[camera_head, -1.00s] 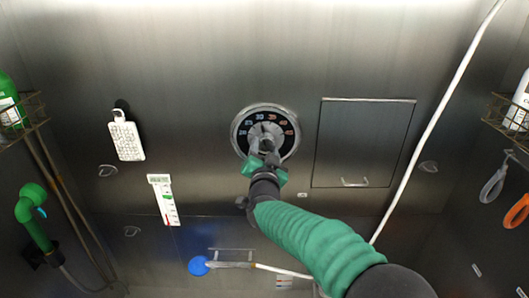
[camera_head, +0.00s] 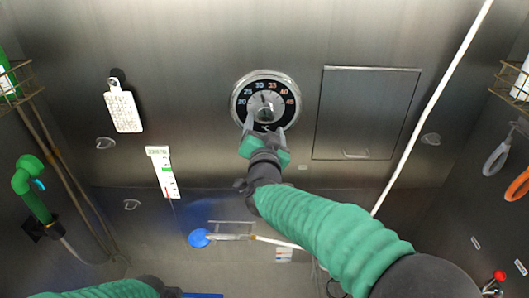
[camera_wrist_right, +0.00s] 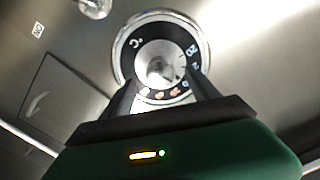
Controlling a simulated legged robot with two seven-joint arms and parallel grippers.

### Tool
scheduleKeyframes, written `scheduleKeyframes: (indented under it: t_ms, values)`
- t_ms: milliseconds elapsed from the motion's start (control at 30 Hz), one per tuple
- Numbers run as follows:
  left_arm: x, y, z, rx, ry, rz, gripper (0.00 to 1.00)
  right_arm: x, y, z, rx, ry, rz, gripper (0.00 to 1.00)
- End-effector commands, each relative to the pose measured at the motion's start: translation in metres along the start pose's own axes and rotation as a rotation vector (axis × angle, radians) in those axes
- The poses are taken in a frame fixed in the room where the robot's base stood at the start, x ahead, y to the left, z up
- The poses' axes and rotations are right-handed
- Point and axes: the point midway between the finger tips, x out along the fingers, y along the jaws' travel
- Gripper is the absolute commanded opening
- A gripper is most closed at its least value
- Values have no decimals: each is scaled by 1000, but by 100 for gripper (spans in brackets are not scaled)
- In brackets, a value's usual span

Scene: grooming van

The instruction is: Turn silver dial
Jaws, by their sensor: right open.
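The silver dial (camera_head: 265,106) is on the back metal wall, inside a black ring with temperature numbers and a silver rim. It also shows in the right wrist view (camera_wrist_right: 160,66). My right gripper (camera_head: 265,124) is in front of the lower part of the dial. Its two fingers are open and spread apart at the dial's lower edge, with the dial's centre knob beyond them. In the right wrist view the open fingers (camera_wrist_right: 163,92) point at the dial, with nothing held between them. Contact with the dial cannot be told. Part of my left arm shows at the lower left, but its gripper is not visible.
A square metal hatch (camera_head: 367,113) is right of the dial. A white hose (camera_head: 432,110) runs diagonally beyond it. A green shower head (camera_head: 32,180) is on the left wall. A blue-headed tool (camera_head: 199,238) is below.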

Motion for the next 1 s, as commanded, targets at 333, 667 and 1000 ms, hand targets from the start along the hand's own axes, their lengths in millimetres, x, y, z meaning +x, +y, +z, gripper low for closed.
scheduleKeyframes:
  t_ms: [333,667,1000]
  values:
    - [36,0,8,0,0,0,36,-96,1,4,0,1,-2,70]
    - [38,0,9,0,0,0,36,-118,0,2,-1,0,1,70]
    - [48,0,11,0,0,0,36,-114,36,39,-84,-117,-13,70]
